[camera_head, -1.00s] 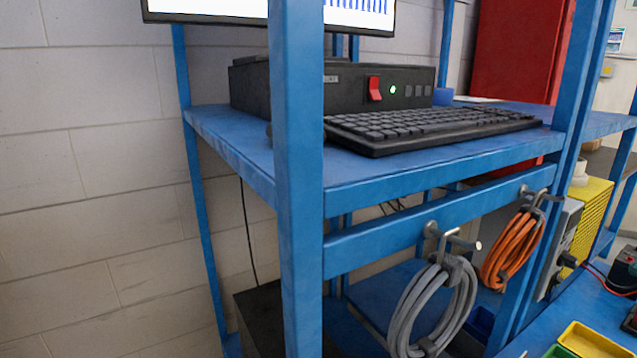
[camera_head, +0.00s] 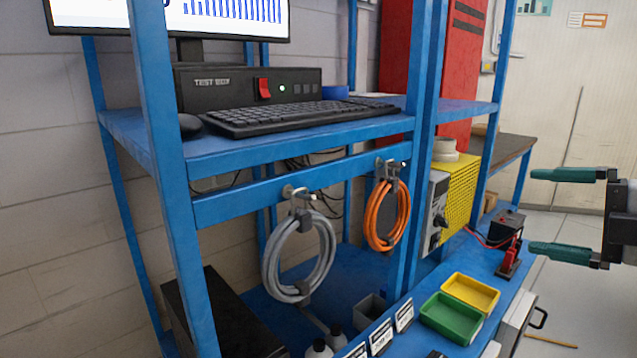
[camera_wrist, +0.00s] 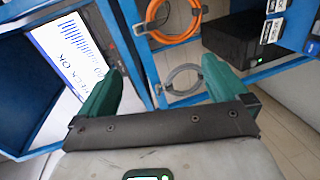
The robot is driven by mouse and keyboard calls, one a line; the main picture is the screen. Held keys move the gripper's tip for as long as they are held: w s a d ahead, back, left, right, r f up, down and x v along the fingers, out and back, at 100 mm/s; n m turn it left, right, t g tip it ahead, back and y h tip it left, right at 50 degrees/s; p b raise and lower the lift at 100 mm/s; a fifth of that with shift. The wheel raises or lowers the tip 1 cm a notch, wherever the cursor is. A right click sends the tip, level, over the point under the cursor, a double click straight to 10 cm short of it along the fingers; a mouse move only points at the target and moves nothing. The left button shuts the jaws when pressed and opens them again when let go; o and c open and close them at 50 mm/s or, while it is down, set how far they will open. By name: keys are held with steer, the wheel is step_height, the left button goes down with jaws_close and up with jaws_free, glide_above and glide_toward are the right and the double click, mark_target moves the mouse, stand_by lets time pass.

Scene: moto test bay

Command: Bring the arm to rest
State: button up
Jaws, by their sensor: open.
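My gripper (camera_head: 560,212) shows at the right edge of the head view, with two green fingers spread wide apart and nothing between them. It hangs in free air to the right of the blue rack, touching nothing. In the wrist view my gripper (camera_wrist: 158,88) is also open and empty. Beyond its fingers that view shows the rack, tilted on its side. The rest of my arm is out of the head view.
The blue rack (camera_head: 300,133) carries a monitor (camera_head: 205,18), a black test box (camera_head: 225,92) and a keyboard (camera_head: 290,116). Grey (camera_head: 322,262) and orange (camera_head: 370,222) cable coils hang below. Yellow (camera_head: 470,290) and green (camera_head: 450,318) trays lie on the lower bench. Floor at right is mostly open.

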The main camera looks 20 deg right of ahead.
steer(key=w+a+f+m+g, duration=0.1)
steer(key=w+a+f+m, duration=0.1)
steer(key=f+m, duration=0.35)
steer(key=w+a+f+m+g, duration=0.1)
steer(key=w+a+f+m, duration=0.15)
steer(key=f, duration=0.65)
steer(key=s+a+f+m+g+h+p, duration=0.15)
steer(key=a+f+m, duration=0.3)
steer(key=f, duration=0.45)
steer(key=s+a+f+m+g+b, duration=0.1)
steer(key=s+a+f+m+g, duration=0.3)
steer(key=f, duration=0.5)
steer(key=s+a+f+m+g+h, duration=0.2)
steer(key=s+f+g, duration=0.1)
steer(key=s+f, duration=0.4)
steer(key=s+a+f+m+g+h+p, duration=0.1)
steer(key=s+a+f+m+g+h, duration=0.1)
steer(key=s+f, duration=0.5)
steer(key=s+a+m+g, duration=0.1)
steer(key=s, duration=0.2)
steer(key=shift+a+f, duration=0.1)
steer(key=shift+c, duration=0.3)
